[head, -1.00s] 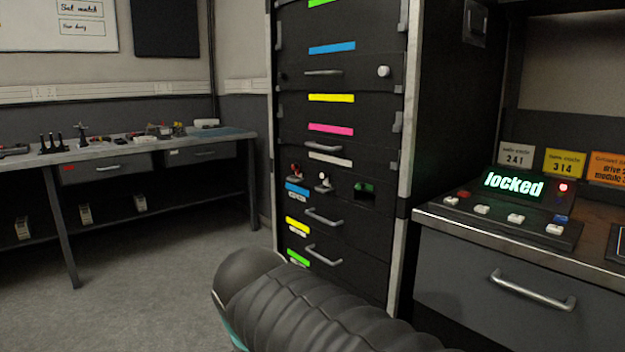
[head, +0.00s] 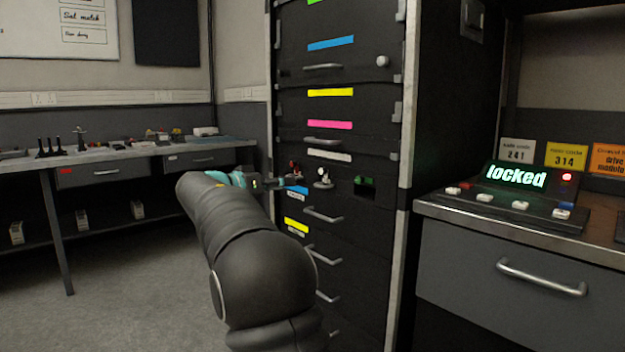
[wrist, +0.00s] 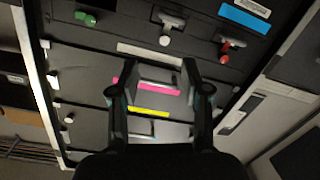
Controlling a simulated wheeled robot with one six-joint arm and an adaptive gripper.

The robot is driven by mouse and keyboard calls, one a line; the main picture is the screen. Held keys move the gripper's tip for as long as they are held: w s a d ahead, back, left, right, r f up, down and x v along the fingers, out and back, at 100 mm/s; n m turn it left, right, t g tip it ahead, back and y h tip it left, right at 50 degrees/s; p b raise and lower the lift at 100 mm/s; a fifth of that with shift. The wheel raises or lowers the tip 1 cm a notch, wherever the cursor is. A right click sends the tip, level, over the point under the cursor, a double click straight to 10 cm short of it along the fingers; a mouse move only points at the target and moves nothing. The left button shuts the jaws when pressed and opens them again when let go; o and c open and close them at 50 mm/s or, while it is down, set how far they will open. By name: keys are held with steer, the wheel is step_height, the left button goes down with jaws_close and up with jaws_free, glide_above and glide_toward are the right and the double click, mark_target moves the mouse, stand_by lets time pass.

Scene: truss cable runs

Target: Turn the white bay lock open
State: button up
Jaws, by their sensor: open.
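The white bay lock (head: 323,179) is a small pale knob on the front of the dark rack, below a white label strip (head: 330,156). In the wrist view the white lock (wrist: 166,35) shows beyond the fingertips, roughly in line with the gap between them. My gripper (head: 284,183) is at the left of the lock in the head view, near the rack front. In the wrist view my gripper (wrist: 155,80) has its two fingers well apart with nothing between them. The gripper is open and not touching the white lock.
A red lock (head: 296,169) is left of the white one, and a green one (head: 364,181) is right. Drawer handles (head: 322,215) stick out below. A console (head: 516,178) reads "locked" with a red lamp. A workbench (head: 110,176) stands at left.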

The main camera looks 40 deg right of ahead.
mark_target(321, 172)
steer(key=shift+m+g+h, duration=0.3)
steer(key=shift+m+h, duration=0.3)
steer(key=w+d, duration=0.1)
steer(key=d, duration=0.4)
steer(key=w+d+p, duration=0.1)
steer(key=d, duration=0.4)
steer(key=w+d, duration=0.1)
steer(key=d, duration=0.3)
steer(key=shift+w+d+r, duration=0.15)
steer(key=shift+d+r, duration=0.05)
steer(key=shift+d, duration=0.2)
jaws_close()
